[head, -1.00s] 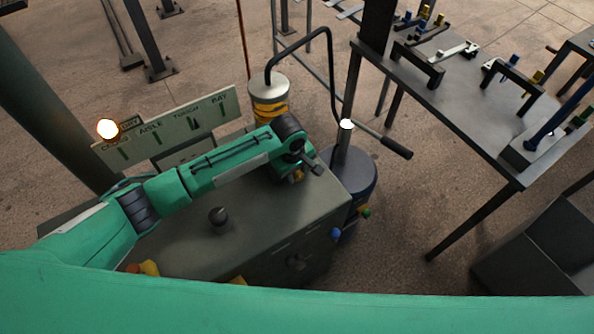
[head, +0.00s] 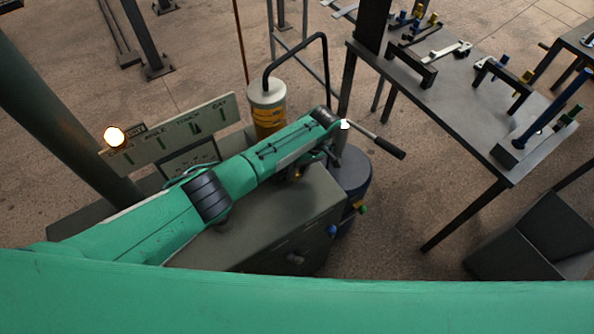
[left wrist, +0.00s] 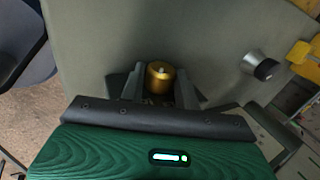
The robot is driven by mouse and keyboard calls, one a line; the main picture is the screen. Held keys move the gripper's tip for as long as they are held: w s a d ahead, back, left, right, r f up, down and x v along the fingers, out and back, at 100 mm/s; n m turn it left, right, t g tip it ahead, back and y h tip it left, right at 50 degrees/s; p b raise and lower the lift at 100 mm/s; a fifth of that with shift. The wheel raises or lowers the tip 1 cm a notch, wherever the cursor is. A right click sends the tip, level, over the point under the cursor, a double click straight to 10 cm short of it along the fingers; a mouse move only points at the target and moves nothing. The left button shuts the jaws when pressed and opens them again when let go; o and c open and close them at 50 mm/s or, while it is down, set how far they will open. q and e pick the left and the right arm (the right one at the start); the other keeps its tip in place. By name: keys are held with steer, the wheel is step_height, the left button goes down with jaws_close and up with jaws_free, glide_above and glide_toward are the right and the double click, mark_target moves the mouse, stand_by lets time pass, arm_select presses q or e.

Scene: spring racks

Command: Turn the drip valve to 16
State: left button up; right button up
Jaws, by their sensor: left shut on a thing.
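A round brass knob (left wrist: 160,74), which looks like the drip valve, stands on the grey-green cabinet top (left wrist: 190,30). My left gripper (left wrist: 158,86) is shut on it, one finger on each side. No number or pointer on the knob can be read. In the head view, my left arm reaches over the cabinet (head: 320,205) from the left, and its wrist hides most of the gripper and the knob. My right gripper is not in view.
A dark blue drum (head: 352,175) with a lever handle (head: 378,138) stands right beside the cabinet. A white canister with yellow bands (head: 267,105) and a sign board (head: 180,130) stand behind it. A steel table (head: 440,110) is at right.

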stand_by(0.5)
arm_select(q)
steer(key=o, duration=1)
steer(key=b+v, duration=0.1)
steer(key=v, duration=0.4)
steer(key=shift+w+d+b, duration=0.2)
steer(key=shift+b, duration=0.1)
steer(key=p+v, duration=0.2)
steer(key=v, duration=0.6)
steer(key=shift+w+d+r, duration=0.1)
steer(key=shift+r, duration=0.15)
